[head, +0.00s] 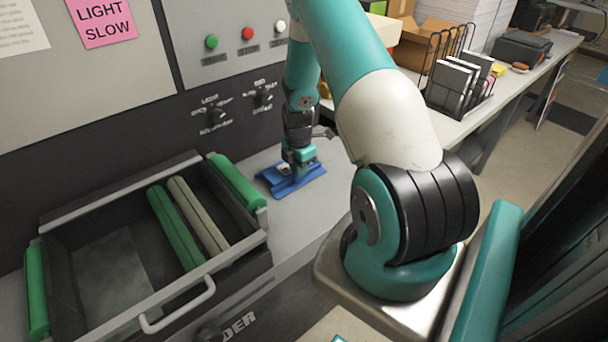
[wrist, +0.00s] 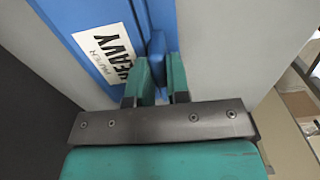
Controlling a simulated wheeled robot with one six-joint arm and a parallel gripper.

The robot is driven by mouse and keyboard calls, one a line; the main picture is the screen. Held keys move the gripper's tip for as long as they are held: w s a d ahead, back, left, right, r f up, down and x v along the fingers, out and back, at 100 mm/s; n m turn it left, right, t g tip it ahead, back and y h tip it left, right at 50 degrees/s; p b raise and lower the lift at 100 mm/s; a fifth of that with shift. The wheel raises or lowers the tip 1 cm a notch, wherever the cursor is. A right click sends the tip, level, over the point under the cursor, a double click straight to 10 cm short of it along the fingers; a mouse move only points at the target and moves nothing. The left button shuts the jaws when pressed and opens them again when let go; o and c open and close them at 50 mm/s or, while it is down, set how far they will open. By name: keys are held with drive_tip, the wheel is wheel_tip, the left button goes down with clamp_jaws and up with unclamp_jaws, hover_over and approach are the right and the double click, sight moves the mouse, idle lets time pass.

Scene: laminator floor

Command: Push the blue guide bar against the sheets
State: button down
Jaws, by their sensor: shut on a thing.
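The blue guide bar (head: 292,187) lies flat on the grey counter right of the roller tray in the head view. In the wrist view its blue top (wrist: 98,12) carries a white label reading "HEAVY" and "PAPER". My gripper (head: 303,163) points down onto it. In the wrist view my gripper (wrist: 158,68) has its green fingers closed around a blue upright tab beside the label. I cannot make out any sheets in either view, and my gripper covers part of the bar.
A dark tray (head: 98,272) with green and pale rollers and a front handle stands at left. A control panel (head: 243,45) with coloured buttons and dials rises behind. A wire rack (head: 452,85) of dark folders stands on the counter at right.

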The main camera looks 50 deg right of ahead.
drive_tip(key=shift+w+d+r, duration=0.1)
drive_tip(key=shift+w, duration=0.2)
drive_tip(key=c, duration=1.1)
unclamp_jaws()
wheel_tip(320, 180, up, 17)
drive_tip(key=b, duration=0.3)
drive_tip(key=shift+r+b, duration=0.15)
drive_tip(key=shift+b, duration=0.2)
